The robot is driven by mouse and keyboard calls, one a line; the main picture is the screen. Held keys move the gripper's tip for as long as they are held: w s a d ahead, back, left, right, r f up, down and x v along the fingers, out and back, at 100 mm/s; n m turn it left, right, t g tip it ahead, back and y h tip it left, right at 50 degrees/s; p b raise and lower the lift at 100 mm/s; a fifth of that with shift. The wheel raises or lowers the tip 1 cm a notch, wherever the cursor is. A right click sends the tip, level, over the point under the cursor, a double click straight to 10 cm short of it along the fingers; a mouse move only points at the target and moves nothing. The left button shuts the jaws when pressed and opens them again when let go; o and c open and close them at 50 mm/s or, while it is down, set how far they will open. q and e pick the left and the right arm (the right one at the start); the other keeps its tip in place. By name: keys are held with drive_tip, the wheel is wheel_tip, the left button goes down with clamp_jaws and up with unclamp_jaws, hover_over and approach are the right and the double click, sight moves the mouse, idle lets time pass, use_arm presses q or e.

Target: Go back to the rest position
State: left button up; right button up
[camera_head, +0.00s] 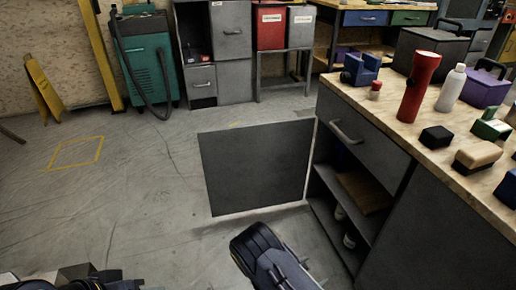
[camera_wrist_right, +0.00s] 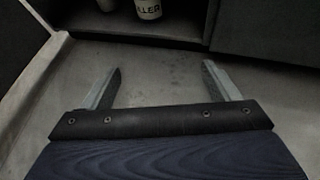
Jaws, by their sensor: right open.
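My right gripper (camera_wrist_right: 161,72) is open in the right wrist view, with its two fingers apart and nothing between them. In the head view my right wrist comes in at the bottom middle, in front of the open cabinet door (camera_head: 255,165); the fingers are hidden there. In the wrist view the fingers point over the floor toward the cabinet's lower edge, where a white can (camera_wrist_right: 148,8) with dark lettering stands inside. Dark parts that look like my left arm show at the bottom left of the head view; its gripper is not visible.
A green machine (camera_head: 147,60) and a yellow floor sign (camera_head: 43,88) stand behind.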

drive_tip(key=s+d+r+m+g+y, duration=0.1)
drive_tip(key=s+d+r+m+g, duration=0.15)
drive_tip(key=r+m, duration=0.35)
drive_tip(key=s+d+r+m+g+y, duration=0.2)
drive_tip(key=r+m+g, duration=0.15)
drive_tip(key=r, duration=0.45)
drive_tip(key=s+d+r+m+g+y, duration=0.1)
drive_tip(key=s+d+r+m+g, duration=0.1)
drive_tip(key=r+m, duration=0.45)
drive_tip(key=s+a+r+m+t+y+p, duration=0.1)
drive_tip(key=s+a+r+m+t+y, duration=0.15)
drive_tip(key=s+r, duration=0.4)
drive_tip(key=s+a+r+m+t+y, duration=0.1)
drive_tip(key=s+r+m+t+y, duration=0.1)
drive_tip(key=s+r+m+y, duration=0.45)
drive_tip(key=s+a+r+m+t+y+p, duration=0.1)
drive_tip(key=s+r+t, duration=0.1)
drive_tip(key=s+r, duration=0.45)
wheel_tip(320, 180, up, 40)
drive_tip(key=w+p, duration=0.1)
drive_tip(key=p, duration=3.7)
drive_tip(key=shift+w+a, duration=0.2)
drive_tip(key=shift+w, duration=0.05)
